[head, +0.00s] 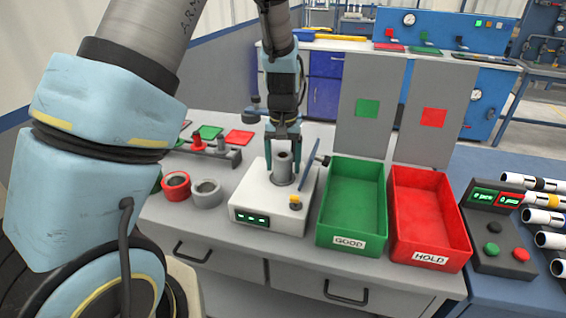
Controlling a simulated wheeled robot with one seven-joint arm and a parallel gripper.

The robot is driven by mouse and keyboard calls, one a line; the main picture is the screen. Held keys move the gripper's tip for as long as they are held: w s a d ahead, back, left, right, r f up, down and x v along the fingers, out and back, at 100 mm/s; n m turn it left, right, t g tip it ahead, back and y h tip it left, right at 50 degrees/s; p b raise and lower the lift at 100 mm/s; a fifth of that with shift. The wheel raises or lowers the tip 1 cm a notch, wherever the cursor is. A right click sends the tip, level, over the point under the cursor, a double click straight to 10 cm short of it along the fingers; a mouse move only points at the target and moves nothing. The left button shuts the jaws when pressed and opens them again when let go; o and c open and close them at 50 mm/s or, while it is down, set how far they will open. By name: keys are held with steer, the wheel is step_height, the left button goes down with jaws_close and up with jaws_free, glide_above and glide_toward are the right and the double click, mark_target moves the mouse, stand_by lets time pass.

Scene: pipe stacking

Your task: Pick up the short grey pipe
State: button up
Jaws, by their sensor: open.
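A short grey pipe (284,171) stands upright on a white test device (262,217) with a green display, in the middle of the bench. My gripper (283,154) is above it, pointing down and open. Its two fingers come down to the left and right of the pipe's top end. I cannot tell whether either finger touches the pipe. A grey ring-shaped piece (207,193) and a red one (176,186) lie on the bench to the left of the device.
A blue lever (310,181) rises on the device's right side, close to the pipe. A green GOOD bin (346,243) and a red HOLD bin (432,250) stand to the right, both empty. A grey rack (212,150) with fittings is behind left. A button panel (496,230) is far right.

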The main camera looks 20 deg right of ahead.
steer(key=shift+f, duration=0.45)
jaws_close()
stand_by(0.3)
